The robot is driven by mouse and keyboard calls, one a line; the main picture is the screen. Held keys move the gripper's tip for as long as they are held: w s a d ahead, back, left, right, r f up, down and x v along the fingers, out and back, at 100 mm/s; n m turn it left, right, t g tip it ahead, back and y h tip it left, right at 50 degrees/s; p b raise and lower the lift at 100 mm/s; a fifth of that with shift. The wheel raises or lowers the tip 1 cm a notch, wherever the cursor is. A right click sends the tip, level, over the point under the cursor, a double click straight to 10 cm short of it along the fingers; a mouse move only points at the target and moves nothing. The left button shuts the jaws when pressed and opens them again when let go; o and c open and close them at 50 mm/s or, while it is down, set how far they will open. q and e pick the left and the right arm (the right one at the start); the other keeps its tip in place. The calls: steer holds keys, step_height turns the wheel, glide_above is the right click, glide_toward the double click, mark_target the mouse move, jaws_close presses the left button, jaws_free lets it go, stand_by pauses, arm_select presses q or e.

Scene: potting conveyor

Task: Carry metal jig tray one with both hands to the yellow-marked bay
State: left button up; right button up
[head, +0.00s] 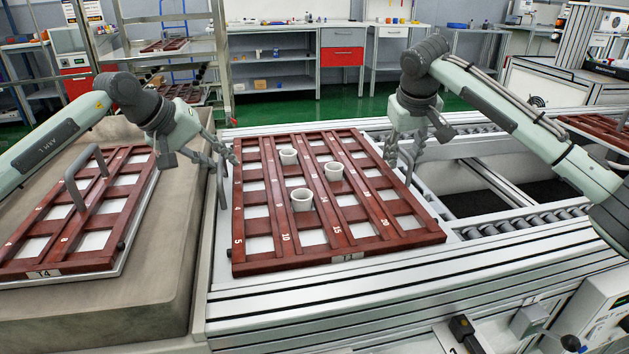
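The metal jig tray (342,256), a dark red slotted frame with numbered cells and a front label that seems to read T1, lies flat on the conveyor in the head view. Three white cups (302,200) stand in it. A grey handle (221,188) rises at its left edge and another (408,160) at its right edge. My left gripper (224,157) is at the left handle and my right gripper (402,152) at the right handle. Finger closure and contact are too small to tell. No yellow-marked bay is discernible.
A similar red tray labelled T4 (44,273) lies on a stone-like block (150,300) to the left. Conveyor rollers (510,227) and open dark gaps are to the right. A metal rack (217,50) and workbenches stand behind. Another red tray (600,130) is at the far right.

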arm_select(q)
steer(key=shift+w+f, duration=0.1)
arm_select(e)
steer(key=shift+f, duration=0.15)
arm_select(q)
steer(key=shift+c, duration=0.2)
arm_select(e)
steer(key=shift+c, duration=0.2)
arm_select(q)
jaws_close()
arm_select(e)
steer(key=c, duration=0.5)
jaws_close()
steer(key=shift+w, duration=0.1)
